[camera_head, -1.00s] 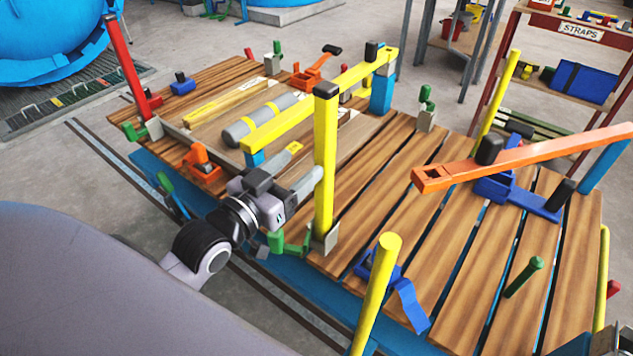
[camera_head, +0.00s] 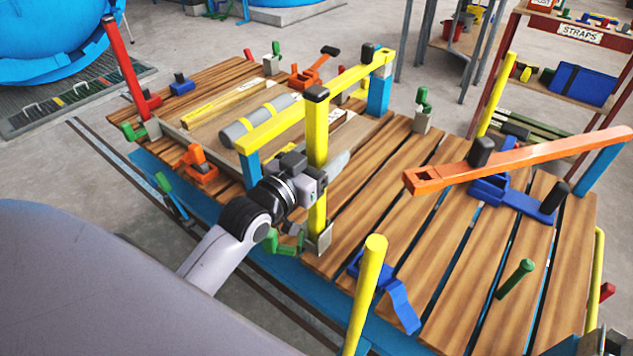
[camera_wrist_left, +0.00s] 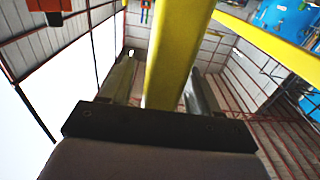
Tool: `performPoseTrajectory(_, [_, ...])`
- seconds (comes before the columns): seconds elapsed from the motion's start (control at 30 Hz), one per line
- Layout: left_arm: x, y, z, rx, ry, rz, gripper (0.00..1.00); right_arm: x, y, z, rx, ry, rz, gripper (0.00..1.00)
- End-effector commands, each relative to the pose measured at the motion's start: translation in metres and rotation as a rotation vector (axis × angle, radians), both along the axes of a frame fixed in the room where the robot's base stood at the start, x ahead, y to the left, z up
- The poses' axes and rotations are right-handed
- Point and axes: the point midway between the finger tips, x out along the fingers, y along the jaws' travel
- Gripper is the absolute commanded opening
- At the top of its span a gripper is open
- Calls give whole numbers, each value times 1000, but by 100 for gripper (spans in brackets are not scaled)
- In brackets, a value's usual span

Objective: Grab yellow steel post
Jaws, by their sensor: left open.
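The yellow steel post (camera_head: 317,122) stands upright with a dark cap at the near edge of the slatted wooden cart (camera_head: 420,225), in a grey socket. My left gripper (camera_head: 338,155) is at the post's middle height, its body overlapping the post in the head view. In the left wrist view the post (camera_wrist_left: 178,50) runs between the two open fingers (camera_wrist_left: 158,80), one on each side. I cannot tell whether either finger touches it. The right gripper is not clearly in view.
A yellow horizontal beam (camera_head: 285,115) runs behind the post. An orange bar (camera_head: 510,160) crosses the right of the cart. Another yellow post (camera_head: 364,290) stands nearer. A red post (camera_head: 125,65) stands at the far left. A green clamp (camera_head: 287,243) sits low beside the post.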

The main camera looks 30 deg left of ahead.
Motion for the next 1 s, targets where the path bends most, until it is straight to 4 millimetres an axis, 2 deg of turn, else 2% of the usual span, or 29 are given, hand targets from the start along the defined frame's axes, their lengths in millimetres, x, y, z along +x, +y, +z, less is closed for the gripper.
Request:
performPoseTrajectory(0.17, [0,0,0,0,0,0,62,0,0,0,0,0,0,57])
performPoseTrajectory(0.2, [0,0,0,0,0,0,58,0,0,0,0,0,0,57])
performPoseTrajectory(0.37, [0,0,0,0,0,0,6,0,0,0,0,0,0,57])
performPoseTrajectory(0.4, [0,0,0,0,0,0,0,0,0,0,0,0,0,57])
performPoseTrajectory(0.77, [0,0,3,-1,-5,0,0,0,0,0,0,0,0,57])
performPoseTrajectory(1.0, [1,0,22,1,-9,-1,0,0,0,3,0,0,0,57])
